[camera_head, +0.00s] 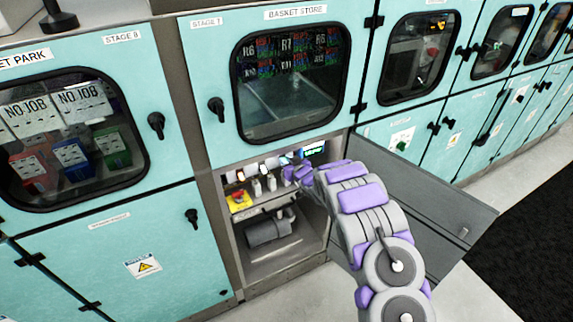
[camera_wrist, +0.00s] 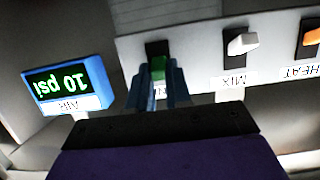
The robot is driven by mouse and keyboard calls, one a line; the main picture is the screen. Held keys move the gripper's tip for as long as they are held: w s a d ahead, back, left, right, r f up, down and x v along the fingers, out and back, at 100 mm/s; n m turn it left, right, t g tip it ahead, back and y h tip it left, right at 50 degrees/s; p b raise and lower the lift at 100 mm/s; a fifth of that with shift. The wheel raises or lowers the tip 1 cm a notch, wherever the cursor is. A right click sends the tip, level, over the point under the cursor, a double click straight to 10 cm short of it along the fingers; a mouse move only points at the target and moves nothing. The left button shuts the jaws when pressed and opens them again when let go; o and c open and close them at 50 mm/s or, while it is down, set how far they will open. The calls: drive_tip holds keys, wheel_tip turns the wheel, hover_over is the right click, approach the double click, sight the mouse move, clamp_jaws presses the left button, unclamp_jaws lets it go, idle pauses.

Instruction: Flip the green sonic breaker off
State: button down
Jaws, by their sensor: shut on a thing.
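The green sonic breaker (camera_wrist: 158,68) is a small green switch lever in a dark slot on a pale panel, in the wrist view. My gripper (camera_wrist: 160,88) is shut on the green lever, with one blue finger on each side of it. The label below the lever is mostly hidden by the fingers. In the head view my gripper (camera_head: 290,174) reaches into the open lower compartment (camera_head: 283,252), and the green lever cannot be made out there.
A white switch (camera_wrist: 241,43) labelled MIX and an orange switch (camera_wrist: 311,38) labelled HEAT sit right of the lever. A blue-framed display (camera_wrist: 68,88) reading 10 psi is at left. A yellow box with a red button (camera_head: 239,200) and an open door (camera_head: 425,190) flank my arm.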

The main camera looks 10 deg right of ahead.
drive_tip(key=shift+s+f+t+y+b, duration=0.1)
drive_tip(key=shift+f+t+y+b, duration=0.35)
drive_tip(key=shift+t, duration=0.75)
drive_tip(key=shift+f+t+y+b, duration=0.3)
drive_tip(key=shift+f+t+b, duration=0.25)
drive_tip(key=shift+t, duration=0.65)
drive_tip(key=shift+s+f+t+y+b, duration=0.1)
drive_tip(key=shift+f+t+y+b, duration=0.4)
drive_tip(key=shift+t, duration=0.7)
drive_tip(key=c, duration=1)
unclamp_jaws()
drive_tip(key=shift+w+d+r, duration=0.1)
drive_tip(key=shift+c, duration=0.2)
drive_tip(key=p+v, duration=0.2)
drive_tip(key=v, duration=1.5)
drive_tip(key=shift+f, duration=0.25)
